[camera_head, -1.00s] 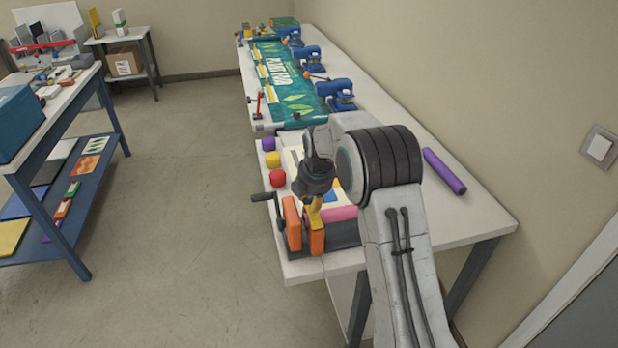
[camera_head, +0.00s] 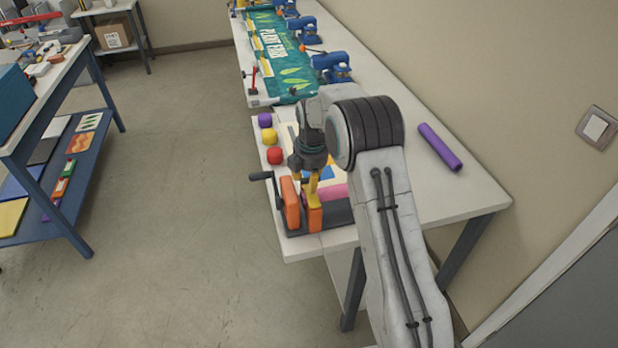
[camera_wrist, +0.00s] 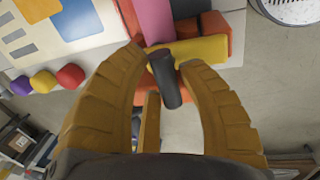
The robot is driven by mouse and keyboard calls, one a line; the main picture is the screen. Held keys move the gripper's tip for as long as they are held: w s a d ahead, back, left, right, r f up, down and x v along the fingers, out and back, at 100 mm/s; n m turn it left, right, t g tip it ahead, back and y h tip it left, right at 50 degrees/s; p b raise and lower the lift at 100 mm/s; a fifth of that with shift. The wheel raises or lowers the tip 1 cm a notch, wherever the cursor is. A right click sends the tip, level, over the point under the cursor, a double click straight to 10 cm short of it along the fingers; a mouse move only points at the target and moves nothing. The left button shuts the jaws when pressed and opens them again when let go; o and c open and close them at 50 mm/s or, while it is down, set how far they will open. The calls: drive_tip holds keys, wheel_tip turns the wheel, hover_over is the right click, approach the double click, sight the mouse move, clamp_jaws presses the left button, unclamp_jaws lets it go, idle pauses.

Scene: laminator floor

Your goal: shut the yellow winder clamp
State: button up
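The yellow winder clamp (camera_wrist: 195,50) shows in the wrist view as a yellow bar across the orange winder blocks, with a dark cylinder (camera_wrist: 166,82) in front of it. In the head view the orange winder (camera_head: 291,205) stands at the table's near end, and my gripper (camera_head: 313,192) is over it, pointing down. In the wrist view my gripper's ochre fingers (camera_wrist: 163,60) are apart, one on each side of the dark cylinder. I cannot tell whether they touch it. In the head view my gripper partly hides the clamp.
A pink roll (camera_head: 334,192) lies beside the winder. A black crank (camera_head: 262,177) sticks out at its left. Red (camera_head: 275,155), yellow (camera_head: 270,136) and purple (camera_head: 265,120) knobs line the table edge. A purple roll (camera_head: 440,147) lies right of my arm. Open floor is left of the table.

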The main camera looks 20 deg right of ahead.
drive_tip(key=o, duration=0.4)
drive_tip(key=shift+c, duration=0.2)
drive_tip(key=shift+r, duration=0.15)
wheel_tip(320, 180, up, 12)
drive_tip(key=s, duration=0.2)
drive_tip(key=shift+f, duration=0.2)
drive_tip(key=shift+s, duration=0.1)
idle(0.3)
